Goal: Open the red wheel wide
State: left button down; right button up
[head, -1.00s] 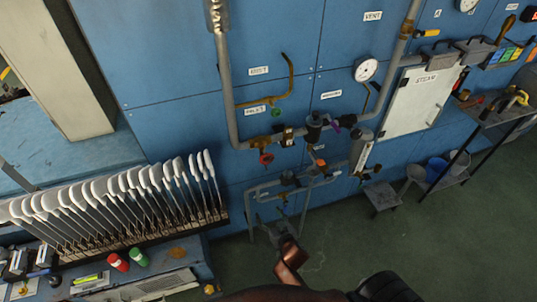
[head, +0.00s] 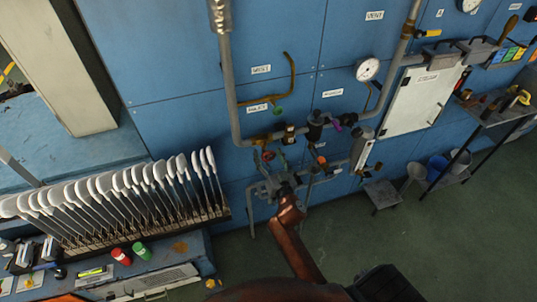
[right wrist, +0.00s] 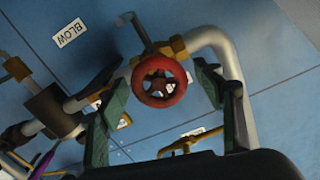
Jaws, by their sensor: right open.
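The red wheel (right wrist: 158,82) is a small round handwheel on a brass valve in the grey pipework. In the right wrist view it faces me near the middle of the picture. It also shows small in the head view (head: 268,156), just above my right gripper (head: 276,182). The right gripper's green-lined fingers (right wrist: 160,72) are open, one on each side of the wheel in the picture. The fingers show gaps to the wheel, and how deep it sits between them is unclear. My left gripper is out of view.
Grey pipes (head: 234,100) run along the blue wall panels around the valve. A pressure gauge (head: 367,69) and a white cabinet (head: 421,100) are to the right. A rack of white sock boards (head: 125,195) stands at left.

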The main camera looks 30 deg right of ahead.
jog(key=shift+w, duration=0.25)
jog(key=shift+c, duration=0.7)
jog(key=c, duration=1)
jog(key=shift+c, duration=0.2)
